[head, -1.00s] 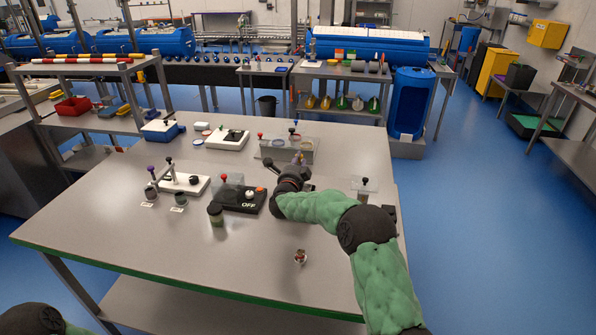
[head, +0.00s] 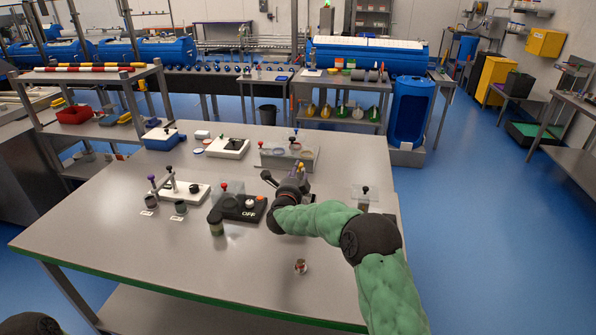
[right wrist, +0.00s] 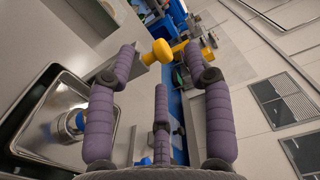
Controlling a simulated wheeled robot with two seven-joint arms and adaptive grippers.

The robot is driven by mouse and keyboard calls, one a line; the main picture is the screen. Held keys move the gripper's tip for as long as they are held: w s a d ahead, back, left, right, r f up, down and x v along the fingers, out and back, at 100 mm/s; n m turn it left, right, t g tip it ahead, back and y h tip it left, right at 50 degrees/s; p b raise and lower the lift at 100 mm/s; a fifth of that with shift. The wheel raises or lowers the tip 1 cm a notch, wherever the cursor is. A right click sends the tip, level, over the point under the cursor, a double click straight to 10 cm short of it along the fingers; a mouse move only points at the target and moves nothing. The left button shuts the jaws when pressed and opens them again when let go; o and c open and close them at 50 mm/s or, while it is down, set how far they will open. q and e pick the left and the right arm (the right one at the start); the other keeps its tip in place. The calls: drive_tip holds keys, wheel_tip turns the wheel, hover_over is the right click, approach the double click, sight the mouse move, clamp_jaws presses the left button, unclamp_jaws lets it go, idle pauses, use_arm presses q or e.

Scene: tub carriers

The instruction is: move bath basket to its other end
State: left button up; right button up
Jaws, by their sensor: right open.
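My right gripper (head: 284,174) is over the middle of the table, fingers open, pointing toward the back. In the right wrist view the purple fingers (right wrist: 160,62) are spread, with a yellow knob (right wrist: 160,49) near the fingertips; I cannot tell whether they touch. A metal tray (right wrist: 47,150) with a round blue-and-white part lies at left there. In the head view a grey block (head: 272,160) with round wells and red and blue knobs stands just behind the gripper. I cannot tell for certain which part is the bath basket. My left gripper is out of view.
On the table (head: 110,250), a black box marked OFF (head: 240,212), a dark jar (head: 216,224), a white base with posts (head: 192,192) and another white base (head: 228,148) stand left of the gripper. A small cup (head: 300,267) is near the front. The front left is clear.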

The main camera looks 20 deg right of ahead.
drive_tip(key=v, duration=0.9)
drive_tip(key=shift+s, duration=0.25)
drive_tip(key=shift+a, duration=0.1)
